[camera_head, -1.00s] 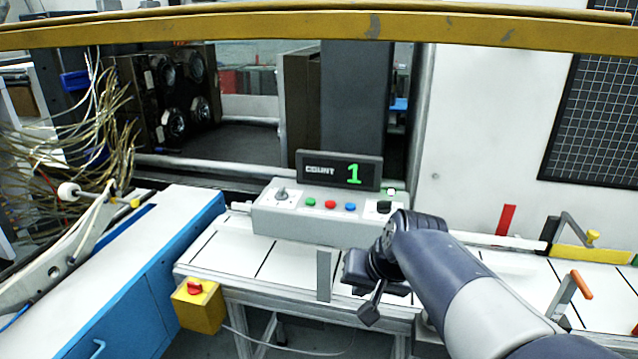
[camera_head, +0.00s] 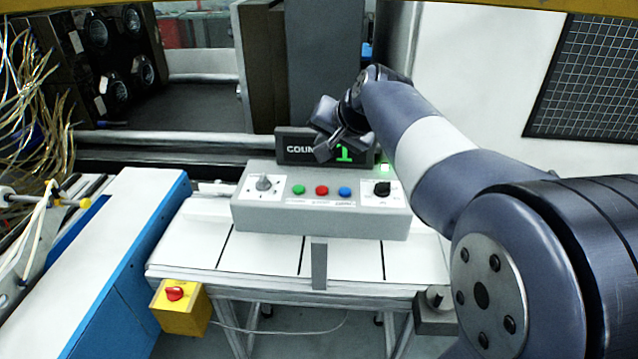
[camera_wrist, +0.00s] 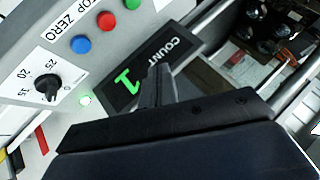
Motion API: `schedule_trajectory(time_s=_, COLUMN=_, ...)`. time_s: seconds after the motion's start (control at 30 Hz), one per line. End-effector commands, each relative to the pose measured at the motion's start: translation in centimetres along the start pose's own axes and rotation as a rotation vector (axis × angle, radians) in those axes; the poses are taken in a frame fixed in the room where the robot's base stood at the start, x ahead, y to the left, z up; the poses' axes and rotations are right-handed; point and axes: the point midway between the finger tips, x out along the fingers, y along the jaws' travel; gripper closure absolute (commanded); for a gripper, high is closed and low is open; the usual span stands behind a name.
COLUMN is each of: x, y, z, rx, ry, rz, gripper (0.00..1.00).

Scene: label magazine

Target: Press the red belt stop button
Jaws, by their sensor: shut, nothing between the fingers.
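The red button (camera_head: 321,190) sits between a green button (camera_head: 298,189) and a blue button (camera_head: 344,191) on the grey control box (camera_head: 320,222). It also shows in the wrist view (camera_wrist: 106,20), where part of the word STOP can be read by the buttons. My gripper (camera_head: 325,150) is shut and empty. In the head view it appears above the buttons, in front of the count display (camera_head: 297,150), partly covering it. In the wrist view the closed fingers (camera_wrist: 156,72) point toward the display and are apart from the red button.
The display reads a green 1. A grey selector (camera_head: 264,182) and a black dial (camera_head: 382,188) flank the buttons. A yellow box with a red knob (camera_head: 174,293) hangs at the conveyor's front left. A grey upright plate (camera_head: 319,263) stands before the control box.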

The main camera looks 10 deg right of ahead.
Motion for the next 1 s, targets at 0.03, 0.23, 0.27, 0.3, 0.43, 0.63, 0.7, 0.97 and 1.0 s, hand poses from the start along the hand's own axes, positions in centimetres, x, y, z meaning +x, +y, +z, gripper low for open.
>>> schedule_trajectory(time_s=0.03, x=0.0, y=0.0, z=0.0, rx=0.000, ry=0.000, rz=0.000, gripper=1.00)
schedule_trajectory(time_s=0.23, x=0.1, y=0.1, z=0.1, rx=-0.001, ry=0.000, rz=0.000, gripper=1.00)
schedule_trajectory(time_s=0.27, x=0.2, y=0.1, z=0.2, rx=-0.001, ry=0.000, rz=0.000, gripper=1.00)
schedule_trajectory(time_s=0.3, x=0.3, y=0.2, z=0.2, rx=-0.001, ry=0.000, rz=0.000, gripper=1.00)
schedule_trajectory(time_s=0.43, x=0.9, y=0.7, z=0.7, rx=-0.001, ry=0.000, rz=0.001, gripper=1.00)
schedule_trajectory(time_s=0.63, x=2.7, y=2.0, z=2.0, rx=-0.002, ry=0.000, rz=0.001, gripper=1.00)
schedule_trajectory(time_s=0.7, x=3.4, y=2.5, z=2.5, rx=-0.001, ry=-0.001, rz=0.001, gripper=1.00)
schedule_trajectory(time_s=0.97, x=5.7, y=4.2, z=4.2, rx=0.000, ry=-0.001, rz=0.000, gripper=1.00)
schedule_trajectory(time_s=1.0, x=5.9, y=4.3, z=4.3, rx=0.000, ry=-0.001, rz=0.000, gripper=1.00)
